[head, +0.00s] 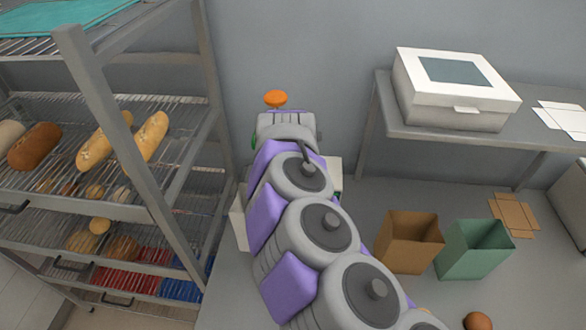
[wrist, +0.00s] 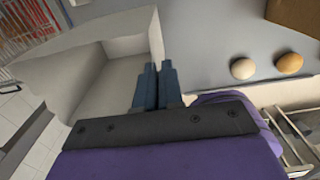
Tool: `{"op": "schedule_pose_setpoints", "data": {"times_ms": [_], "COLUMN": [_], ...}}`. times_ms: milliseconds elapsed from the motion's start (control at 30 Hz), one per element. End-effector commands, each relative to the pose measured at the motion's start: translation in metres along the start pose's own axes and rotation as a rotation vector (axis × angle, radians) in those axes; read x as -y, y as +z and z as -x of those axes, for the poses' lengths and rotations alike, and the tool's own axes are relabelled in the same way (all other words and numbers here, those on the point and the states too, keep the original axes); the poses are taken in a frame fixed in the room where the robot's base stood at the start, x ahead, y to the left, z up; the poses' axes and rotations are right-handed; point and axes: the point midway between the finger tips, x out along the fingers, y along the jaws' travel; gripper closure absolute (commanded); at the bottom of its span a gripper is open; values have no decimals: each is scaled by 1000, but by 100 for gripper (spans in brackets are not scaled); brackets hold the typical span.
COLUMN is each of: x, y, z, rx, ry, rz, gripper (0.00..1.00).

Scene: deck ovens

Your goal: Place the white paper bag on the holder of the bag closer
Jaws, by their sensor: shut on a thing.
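The white paper bag shows in the head view as pale strips beside my arm, one on the left (head: 239,222); most of it is hidden by the arm. In the wrist view the bag (wrist: 85,60) is open-mouthed and tilted, filling the upper left. My gripper (wrist: 157,70) is shut on the bag's wall at its right side. In the head view the fingers are hidden behind the arm. An orange knob (head: 275,98) stands just beyond the arm's end, perhaps part of the bag closer. Its holder cannot be made out.
A wire rack (head: 150,190) with bread stands left. Brown (head: 409,242) and green (head: 473,250) open bags stand right of my arm. A white box (head: 455,88) sits on the raised shelf (head: 440,135). Two rolls (wrist: 265,67) lie on the counter in the wrist view.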

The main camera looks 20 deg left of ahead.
Motion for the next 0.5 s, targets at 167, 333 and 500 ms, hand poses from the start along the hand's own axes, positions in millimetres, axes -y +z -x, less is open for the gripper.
{"op": "schedule_pose_setpoints", "data": {"times_ms": [167, 333, 500], "x": [0, -1, -2], "y": [6, 10, 17], "z": [6, 4, 0], "rx": [-4, -4, -4], "ry": [-1, 0, 0], "rz": [1, 2, 5], "gripper": [100, 100, 100]}}
